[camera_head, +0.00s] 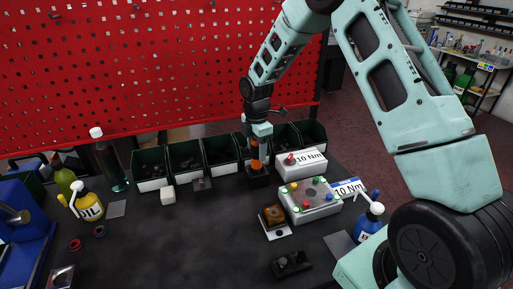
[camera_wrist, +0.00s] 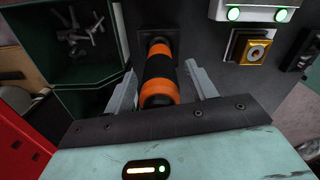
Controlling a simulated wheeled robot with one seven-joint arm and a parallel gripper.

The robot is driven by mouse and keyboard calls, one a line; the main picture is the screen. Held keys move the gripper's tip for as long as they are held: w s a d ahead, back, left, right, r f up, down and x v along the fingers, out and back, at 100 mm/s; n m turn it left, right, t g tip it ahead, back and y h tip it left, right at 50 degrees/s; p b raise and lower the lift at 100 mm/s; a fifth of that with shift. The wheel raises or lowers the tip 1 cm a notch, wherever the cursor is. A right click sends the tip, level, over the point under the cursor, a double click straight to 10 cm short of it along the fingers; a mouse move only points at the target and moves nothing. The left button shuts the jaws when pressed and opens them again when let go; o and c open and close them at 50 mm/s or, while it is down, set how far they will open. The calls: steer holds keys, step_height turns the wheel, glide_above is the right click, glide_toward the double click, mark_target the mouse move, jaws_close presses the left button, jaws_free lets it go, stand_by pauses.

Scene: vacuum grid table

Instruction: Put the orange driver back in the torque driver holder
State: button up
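The orange driver (camera_head: 256,158), orange with black bands, stands upright at the back of the table, in front of the green bins. Its lower end is at a black block (camera_head: 258,180), which looks like the torque driver holder; the wrist view shows its dark socket (camera_wrist: 154,43). How deep the driver sits is hidden. My gripper (camera_head: 257,142) is directly above it, pointing down. In the wrist view the driver (camera_wrist: 160,85) lies between the two fingers of my gripper (camera_wrist: 162,68), with a narrow gap visible on each side. The fingers look open around it.
Green bins (camera_head: 220,151) line the back, close beside my gripper. A small white cube (camera_head: 168,196) lies left. The table's front middle (camera_head: 170,245) is clear.

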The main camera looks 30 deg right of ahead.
step_height(320, 180, up, 12)
steer(key=shift+r+b, duration=0.2)
steer(key=shift+b, duration=1)
steer(key=s+a+r+m, duration=0.2)
steer(key=s+a+m, duration=0.2)
steer(key=s+a, duration=1.2)
steer(key=s+a+f+m, duration=0.1)
steer(key=s+a+m, duration=0.1)
steer(key=s, duration=0.7)
steer(key=s+a+f+m+b, duration=0.1)
steer(key=s+a+f+m, duration=0.1)
steer(key=s, duration=0.8)
steer(key=shift+s+a+f+m+y, duration=0.3)
steer(key=shift+a+m, duration=0.35)
steer(key=shift+m, duration=0.45)
